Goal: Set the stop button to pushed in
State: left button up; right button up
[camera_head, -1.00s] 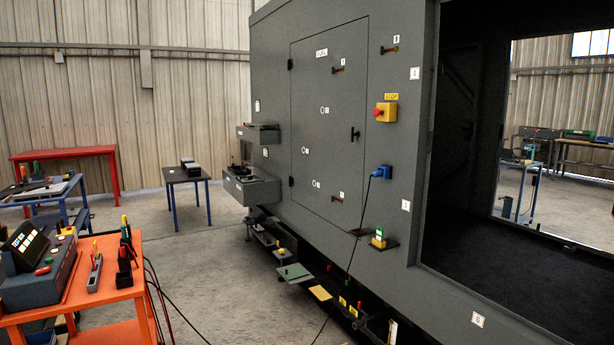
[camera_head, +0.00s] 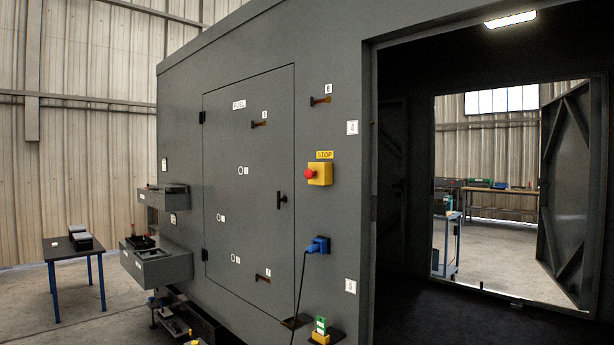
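The stop button (camera_head: 309,174) is a red mushroom head on a yellow box (camera_head: 321,174). It is fixed to the grey enclosure wall, between the closed panel door and the large opening. A yellow STOP label (camera_head: 324,155) sits just above it. The red head appears to stand out from the box on its left side; from this angle I cannot tell for certain whether it is pushed in. Neither of my grippers shows in the head view, and nothing touches the button.
A blue plug (camera_head: 318,246) with a hanging black cable is below the button. A small shelf with a green and yellow item (camera_head: 320,331) juts out lower down. Grey trays (camera_head: 156,266) stick out at the left. The wide doorway (camera_head: 408,250) is open at the right.

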aim_at(308, 174)
jog(key=i+l, duration=0.1)
jog(key=i, duration=0.35)
jog(key=i+l+u, duration=0.1)
jog(key=i, duration=0.35)
jog(key=i+l+u, duration=0.1)
jog(key=i, duration=0.35)
jog(key=i+l, duration=0.2)
jog(key=i, duration=0.2)
jog(key=i+l+u, duration=0.1)
jog(key=i, duration=0.35)
